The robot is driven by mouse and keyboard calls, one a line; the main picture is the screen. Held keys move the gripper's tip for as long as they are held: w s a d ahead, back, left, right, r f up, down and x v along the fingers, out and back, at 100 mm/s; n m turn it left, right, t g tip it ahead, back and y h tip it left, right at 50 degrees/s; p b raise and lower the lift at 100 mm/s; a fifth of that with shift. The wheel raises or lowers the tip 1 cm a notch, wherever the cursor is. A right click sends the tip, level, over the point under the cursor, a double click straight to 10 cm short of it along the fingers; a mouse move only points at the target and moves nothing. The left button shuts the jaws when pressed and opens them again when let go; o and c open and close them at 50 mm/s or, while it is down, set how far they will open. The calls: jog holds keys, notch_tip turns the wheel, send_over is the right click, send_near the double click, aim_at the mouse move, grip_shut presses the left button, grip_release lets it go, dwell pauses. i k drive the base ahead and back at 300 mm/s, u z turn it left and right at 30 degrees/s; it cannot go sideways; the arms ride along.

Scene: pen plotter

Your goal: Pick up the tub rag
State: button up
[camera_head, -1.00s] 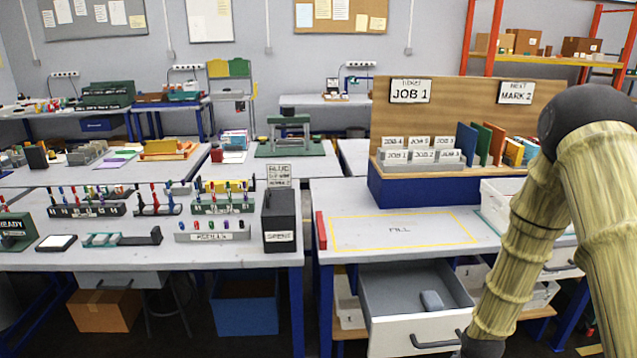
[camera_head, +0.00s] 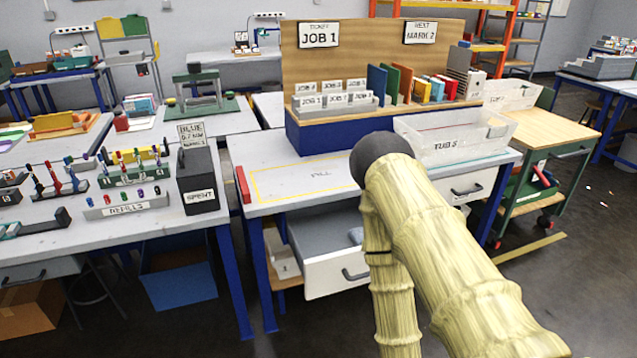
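I cannot pick out a rag for certain. A white tub (camera_head: 424,148) with a front label that seems to read "TUBS" stands on the right of that table. Its inside is only partly visible, with something green near its right end. My arm (camera_head: 440,240) crosses the lower middle of the view. My gripper is out of view.
The table (camera_head: 236,152) has a clear area outlined in yellow. A wooden rack (camera_head: 350,70) with job cards and coloured folders stands behind it. A black "SPENT" bin (camera_head: 198,180) is at the left. A green trolley (camera_head: 550,132) and open floor are at the right.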

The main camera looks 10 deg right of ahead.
aim_at(356, 235)
jog(key=u, duration=1.5)
jog(key=i, duration=1.65)
jog(key=z, duration=3.1)
